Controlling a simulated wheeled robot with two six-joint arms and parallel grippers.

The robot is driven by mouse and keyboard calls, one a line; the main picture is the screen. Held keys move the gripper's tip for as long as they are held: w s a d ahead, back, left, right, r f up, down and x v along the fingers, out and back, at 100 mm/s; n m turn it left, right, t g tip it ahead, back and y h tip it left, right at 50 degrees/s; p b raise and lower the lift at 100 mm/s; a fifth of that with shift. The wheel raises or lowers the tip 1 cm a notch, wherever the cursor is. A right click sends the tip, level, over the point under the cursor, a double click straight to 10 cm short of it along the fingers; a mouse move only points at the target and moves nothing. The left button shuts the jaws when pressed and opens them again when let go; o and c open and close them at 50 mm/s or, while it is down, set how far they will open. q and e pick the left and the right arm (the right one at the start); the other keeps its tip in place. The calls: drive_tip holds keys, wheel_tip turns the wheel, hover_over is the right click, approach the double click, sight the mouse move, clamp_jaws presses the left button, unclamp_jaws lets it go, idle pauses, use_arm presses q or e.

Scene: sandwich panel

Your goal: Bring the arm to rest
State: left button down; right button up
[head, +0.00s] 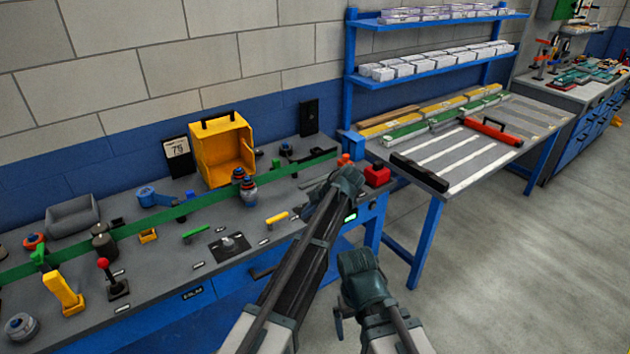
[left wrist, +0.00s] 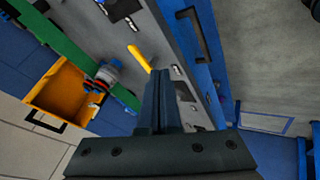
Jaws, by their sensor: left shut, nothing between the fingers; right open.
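My left arm (head: 300,262) reaches forward over the right end of the panel bench. My left gripper (head: 318,192) is small and partly hidden by its wrist in the head view. In the left wrist view the left gripper's fingers (left wrist: 162,98) are together, with nothing between them, above the bench. My right arm is folded low, in front of the bench's right end. My right gripper (head: 341,322) is open and empty, partly hidden by its own wrist, over the floor.
The grey panel bench (head: 180,255) carries a yellow open box (head: 220,150), a yellow lever (head: 277,218), a red-knobbed joystick (head: 104,266) and a green strip. A red block (head: 377,174) is at its right end. A blue-framed table (head: 470,160) stands beyond. Floor at right is clear.

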use_arm(q)
drive_tip(key=s+a+f+m+g+h, duration=0.1)
drive_tip(key=s+a+m+h, duration=0.1)
drive_tip(key=s+m, duration=0.65)
drive_tip(key=s+a+f+m+g+h, duration=0.1)
drive_tip(key=s+a+f+m+h, duration=0.15)
drive_tip(key=s+m, duration=0.6)
drive_tip(key=s+a+f+m+h, duration=0.1)
drive_tip(key=s+a+m+h, duration=0.3)
drive_tip(key=s, duration=0.8)
drive_tip(key=s+d+m+g+y, duration=0.1)
drive_tip(key=s+d+m+y, duration=0.2)
drive_tip(key=d, duration=0.9)
drive_tip(key=shift+s+d+m, duration=0.2)
drive_tip(key=shift+s+m, duration=0.7)
drive_tip(key=shift+s, duration=0.35)
drive_tip(key=shift+w+r, duration=0.1)
